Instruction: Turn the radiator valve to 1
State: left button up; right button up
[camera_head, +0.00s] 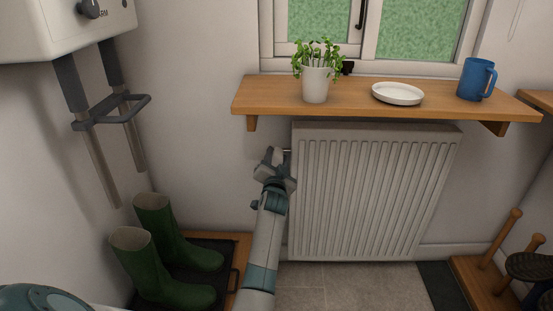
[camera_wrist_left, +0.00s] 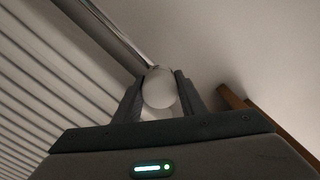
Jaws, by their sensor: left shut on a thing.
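The radiator (camera_head: 370,190) is a white ribbed panel on the wall under the wooden shelf. Its valve (camera_wrist_left: 159,88) shows in the left wrist view as a pale rounded knob between the two fingers, with a pipe behind it. My left gripper (camera_head: 273,157) is at the radiator's upper left side, and it also shows in the left wrist view (camera_wrist_left: 160,92), shut on the valve knob. Any numbers or marks on the knob cannot be made out. My right gripper is not in view.
The shelf (camera_head: 350,92) overhangs just above the gripper and holds a potted plant (camera_head: 316,82), a white plate (camera_head: 397,93) and a blue mug (camera_head: 476,79). Green boots (camera_head: 172,240) stand at lower left. A wooden boot rack (camera_head: 490,275) is at lower right.

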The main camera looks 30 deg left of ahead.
pick_arm(q)
jog(key=shift+f+n, duration=0.1)
jog(key=shift+n, duration=1.9)
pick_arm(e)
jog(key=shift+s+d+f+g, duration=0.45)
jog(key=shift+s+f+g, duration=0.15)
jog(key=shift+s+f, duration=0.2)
pick_arm(q)
jog(key=o, duration=0.8)
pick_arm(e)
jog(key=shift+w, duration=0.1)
pick_arm(q)
jog(key=shift+p, duration=0.3)
